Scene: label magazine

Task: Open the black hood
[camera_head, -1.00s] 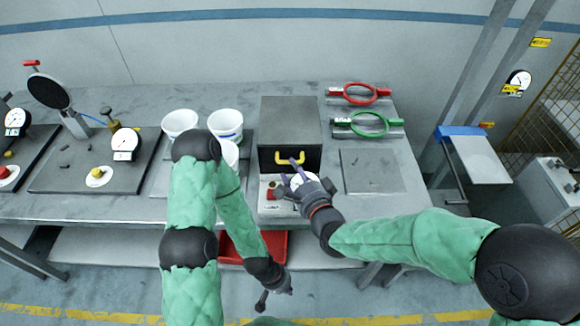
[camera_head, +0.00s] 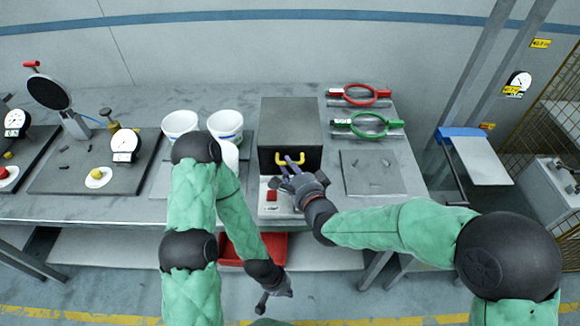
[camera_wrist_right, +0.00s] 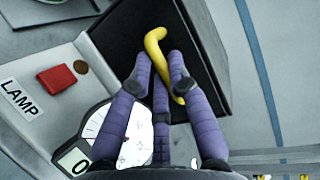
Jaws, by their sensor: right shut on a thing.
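The black hood (camera_head: 290,125) is a dark box on the table, closed, with a yellow handle (camera_head: 294,157) on its front. My right gripper (camera_head: 286,166) is at the handle, in front of the hood. In the right wrist view my right gripper's purple fingers (camera_wrist_right: 163,80) are shut around one end of the yellow handle (camera_wrist_right: 155,45), and the hood's dark front (camera_wrist_right: 195,35) is behind it. My left gripper (camera_head: 270,297) hangs low in front of the table, away from the hood; its finger opening is too small to make out.
Below the hood is a panel with a red button (camera_head: 272,196); the right wrist view shows a LAMP label (camera_wrist_right: 22,98) and a dial (camera_wrist_right: 125,125). White cups (camera_head: 225,124) stand left, red (camera_head: 360,94) and green (camera_head: 370,125) ring tools right. A red bin (camera_head: 274,246) is below.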

